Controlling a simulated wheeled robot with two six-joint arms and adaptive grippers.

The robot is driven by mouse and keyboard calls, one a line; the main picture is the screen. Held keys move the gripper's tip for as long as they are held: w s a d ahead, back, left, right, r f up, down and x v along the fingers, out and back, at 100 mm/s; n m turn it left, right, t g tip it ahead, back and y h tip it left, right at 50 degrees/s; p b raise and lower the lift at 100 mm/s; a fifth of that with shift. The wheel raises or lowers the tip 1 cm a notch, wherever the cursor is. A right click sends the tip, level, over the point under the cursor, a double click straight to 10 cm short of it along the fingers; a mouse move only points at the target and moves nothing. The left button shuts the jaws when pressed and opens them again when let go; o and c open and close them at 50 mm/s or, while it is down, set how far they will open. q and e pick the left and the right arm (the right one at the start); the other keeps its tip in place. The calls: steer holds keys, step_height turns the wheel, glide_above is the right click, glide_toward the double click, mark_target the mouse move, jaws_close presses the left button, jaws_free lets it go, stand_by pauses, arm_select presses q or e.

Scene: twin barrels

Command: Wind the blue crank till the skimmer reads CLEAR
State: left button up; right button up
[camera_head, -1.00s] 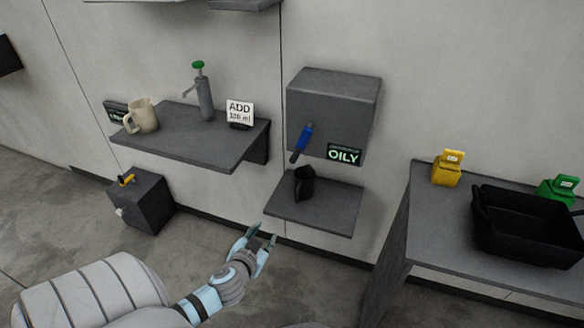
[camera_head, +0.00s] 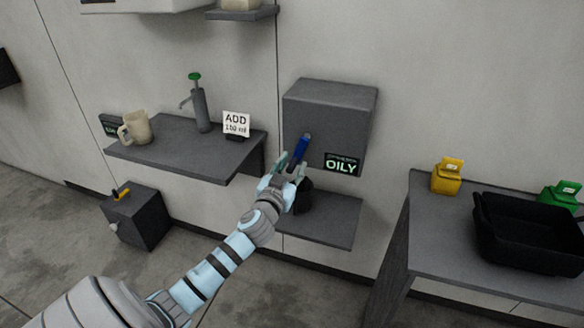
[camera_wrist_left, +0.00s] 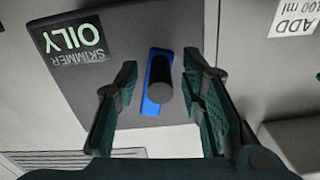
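The skimmer (camera_head: 330,112) is a grey box on the wall, and its display (camera_head: 342,164) reads OILY. The display also shows upside down in the left wrist view (camera_wrist_left: 72,38). The blue crank (camera_head: 302,147) is on the skimmer's front, left of the display. In the left wrist view the crank (camera_wrist_left: 158,84) has a blue arm and a dark round handle, lying between my open fingers with gaps on both sides. My left gripper (camera_head: 289,164) is open at the crank; it also shows in the left wrist view (camera_wrist_left: 160,95). My right gripper is not in view.
A shelf (camera_head: 330,224) under the skimmer holds a dark vessel (camera_head: 304,198), partly hidden by my gripper. A left shelf (camera_head: 190,160) holds a beige jug (camera_head: 136,128), a pump (camera_head: 201,108) and an ADD sign (camera_head: 236,124). A table (camera_head: 425,225) with a black tub (camera_head: 525,250) stands right.

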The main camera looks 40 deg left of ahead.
arm_select(q)
jaws_close()
stand_by(0.4)
